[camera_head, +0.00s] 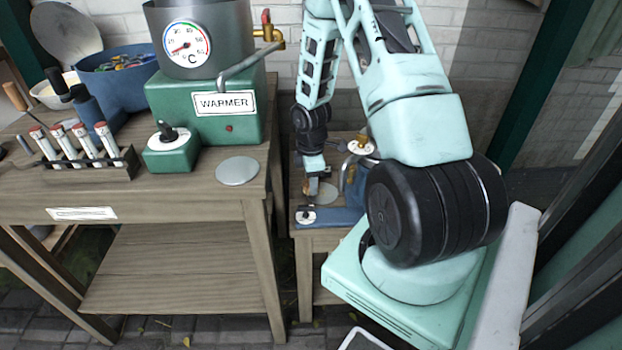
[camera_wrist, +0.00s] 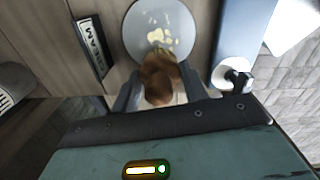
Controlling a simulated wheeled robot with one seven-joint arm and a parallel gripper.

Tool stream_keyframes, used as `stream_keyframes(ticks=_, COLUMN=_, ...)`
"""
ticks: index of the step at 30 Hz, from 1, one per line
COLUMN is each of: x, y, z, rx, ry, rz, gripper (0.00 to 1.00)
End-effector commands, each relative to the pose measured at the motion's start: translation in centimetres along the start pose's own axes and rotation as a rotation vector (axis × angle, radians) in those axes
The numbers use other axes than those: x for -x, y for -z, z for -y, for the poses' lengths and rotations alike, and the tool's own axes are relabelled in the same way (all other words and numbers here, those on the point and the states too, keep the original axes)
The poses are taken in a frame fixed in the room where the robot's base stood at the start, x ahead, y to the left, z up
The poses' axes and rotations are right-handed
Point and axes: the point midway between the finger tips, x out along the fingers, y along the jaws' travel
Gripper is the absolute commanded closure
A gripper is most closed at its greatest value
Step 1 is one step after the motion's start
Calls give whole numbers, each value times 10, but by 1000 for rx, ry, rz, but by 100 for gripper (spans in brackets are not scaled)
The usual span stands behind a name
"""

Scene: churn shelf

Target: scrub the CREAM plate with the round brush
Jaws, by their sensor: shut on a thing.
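The CREAM plate (camera_wrist: 145,45) is a pale grey disc with cream-coloured smears near its middle, beside a black label reading CREAM (camera_wrist: 92,45). In the head view the plate (camera_head: 328,194) lies on the small low table, partly hidden by my arm. My gripper (camera_wrist: 162,95) is shut on the round brush (camera_wrist: 160,75), which has a brown, rounded body. The brush overlaps the plate's near part in the wrist view; I cannot tell whether it touches. In the head view my gripper (camera_head: 314,172) points down over the plate's left side.
A blue block with a white-based knob (camera_head: 306,216) sits at the small table's front; the knob also shows in the wrist view (camera_wrist: 232,76). The larger table at left holds the WARMER pot (camera_head: 205,105), a tube rack (camera_head: 90,168) and a bare grey disc (camera_head: 237,171).

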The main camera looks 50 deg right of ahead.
Motion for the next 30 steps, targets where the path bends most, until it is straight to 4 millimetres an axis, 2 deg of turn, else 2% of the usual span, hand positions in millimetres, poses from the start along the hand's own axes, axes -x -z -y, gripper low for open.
stream_keyframes(ticks=23, x=-13, y=0, z=0, rx=0, ry=0, rz=0, gripper=74)
stream_keyframes(ticks=30, x=-10, y=-14, z=2, rx=-2, ry=0, rz=0, gripper=74)
